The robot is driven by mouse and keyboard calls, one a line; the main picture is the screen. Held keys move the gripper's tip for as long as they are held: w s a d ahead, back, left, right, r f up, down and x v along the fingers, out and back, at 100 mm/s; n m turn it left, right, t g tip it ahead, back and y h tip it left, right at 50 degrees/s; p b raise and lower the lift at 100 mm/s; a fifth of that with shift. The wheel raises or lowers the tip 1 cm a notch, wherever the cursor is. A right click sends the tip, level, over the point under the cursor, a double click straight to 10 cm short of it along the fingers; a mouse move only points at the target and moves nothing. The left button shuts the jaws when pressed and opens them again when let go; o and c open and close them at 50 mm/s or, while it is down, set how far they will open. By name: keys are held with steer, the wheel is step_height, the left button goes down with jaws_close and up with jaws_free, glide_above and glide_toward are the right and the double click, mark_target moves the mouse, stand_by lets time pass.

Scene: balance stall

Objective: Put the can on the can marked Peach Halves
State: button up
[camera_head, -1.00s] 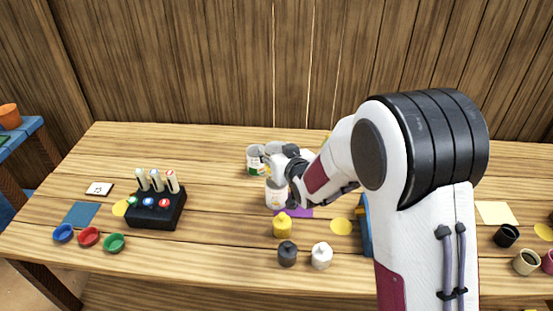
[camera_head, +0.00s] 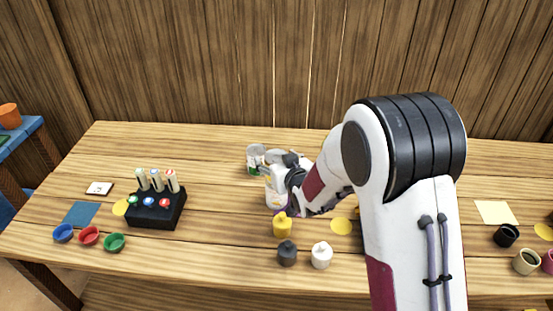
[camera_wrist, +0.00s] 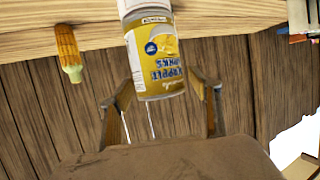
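In the head view a can with a green-marked label (camera_head: 254,160) stands near the table's middle. A white can with a little yellow on it (camera_head: 272,198) stands nearer, partly behind my gripper (camera_head: 274,166). In the wrist view a yellow-labelled can (camera_wrist: 160,62) shows upside down and slightly tilted, with a pale section at the picture's top edge. My gripper's fingers (camera_wrist: 162,90) are apart on both sides of its end, with narrow gaps visible. The lettering is inverted and hard to read. I cannot make out the words Peach Halves on any can.
A yellow bottle (camera_head: 282,226), a dark one (camera_head: 287,255) and a white one (camera_head: 321,257) stand in front of my gripper. A black rack (camera_head: 156,212) and several small bowls are at left. Cups (camera_head: 526,262) are at right. The table between rack and cans is clear.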

steer(key=shift+r, duration=0.2)
steer(key=shift+s+d+r, duration=0.1)
steer(key=shift+s, duration=0.15)
steer(key=v, duration=1.1)
steer(key=shift+s, duration=0.15)
steer(key=shift+d, duration=0.1)
stand_by(0.5)
steer(key=shift+d+r, duration=0.1)
steer(key=s+d+r+m+g+h, duration=0.35)
steer(key=s+d+r, duration=0.35)
steer(key=s+d, duration=0.55)
steer(key=s+d+g, duration=0.1)
steer(key=s+d, duration=0.2)
steer(key=s, duration=0.7)
steer(key=s+d+r+g+h, duration=0.1)
steer(key=s+d+g, duration=0.1)
steer(key=s, duration=0.8)
steer(key=shift+d+r+m, duration=0.2)
steer(key=shift+d+m, duration=0.25)
steer(key=shift+d, duration=0.1)
